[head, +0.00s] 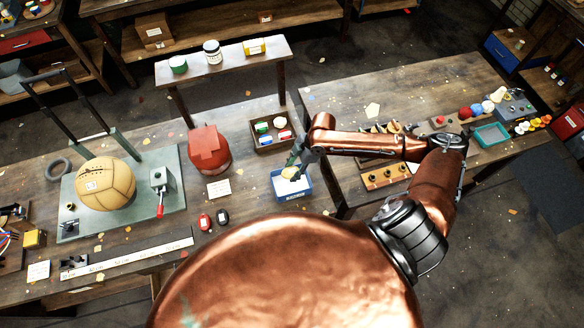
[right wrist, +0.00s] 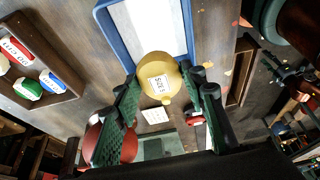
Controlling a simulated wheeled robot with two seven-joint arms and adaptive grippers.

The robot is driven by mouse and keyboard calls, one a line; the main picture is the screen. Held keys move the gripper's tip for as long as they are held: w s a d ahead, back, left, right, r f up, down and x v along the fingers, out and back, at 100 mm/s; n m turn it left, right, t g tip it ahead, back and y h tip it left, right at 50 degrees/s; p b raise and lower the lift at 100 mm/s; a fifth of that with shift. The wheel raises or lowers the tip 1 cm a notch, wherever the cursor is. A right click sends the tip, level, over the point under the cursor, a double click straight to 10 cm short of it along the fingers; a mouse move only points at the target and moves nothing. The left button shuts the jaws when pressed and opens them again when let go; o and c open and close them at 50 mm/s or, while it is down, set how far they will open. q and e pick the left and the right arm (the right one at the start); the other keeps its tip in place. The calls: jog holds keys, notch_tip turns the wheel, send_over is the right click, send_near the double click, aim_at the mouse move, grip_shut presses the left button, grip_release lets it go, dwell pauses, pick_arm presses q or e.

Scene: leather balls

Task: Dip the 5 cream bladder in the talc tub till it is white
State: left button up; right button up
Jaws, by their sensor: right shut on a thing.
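The cream bladder (right wrist: 157,66) is a small yellowish ball with a printed size label, and its visible side shows no clear white coat. My right gripper (head: 293,168) is shut on it, with one green-padded finger on each side in the right wrist view (right wrist: 161,78). The talc tub (head: 304,190) is a blue tray with white powder inside; its blue rim also shows in the right wrist view (right wrist: 107,30). The bladder (head: 289,173) is at the tub's back edge in the head view. I cannot tell whether it touches the powder. My left gripper is not in view.
A wooden box of coloured tins (head: 271,134) stands just behind the tub. A red leather-like container (head: 208,150) and a large tan ball (head: 105,184) on a green plate are to the left. A raised shelf (head: 225,63) stands behind. Two small items (head: 205,222) lie in front.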

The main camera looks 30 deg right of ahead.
aim_at(289, 185)
jog(key=shift+w+f+b, duration=0.1)
jog(key=shift+f+b, duration=0.2)
jog(key=shift+f, duration=0.15)
jog(key=shift+w+f+b, duration=0.15)
jog(key=shift+f+b, duration=0.15)
jog(key=shift+f, duration=0.1)
notch_tip(289, 185, down, 2)
jog(key=b, duration=0.2)
jog(key=shift+f+b, duration=0.15)
jog(key=shift+b, duration=0.15)
jog(key=shift+f+b, duration=0.3)
jog(key=shift+f, duration=0.6)
jog(key=shift+f+b, duration=0.6)
jog(key=shift+f, duration=0.65)
jog(key=shift+f+b, duration=0.4)
jog(key=shift+f, duration=0.25)
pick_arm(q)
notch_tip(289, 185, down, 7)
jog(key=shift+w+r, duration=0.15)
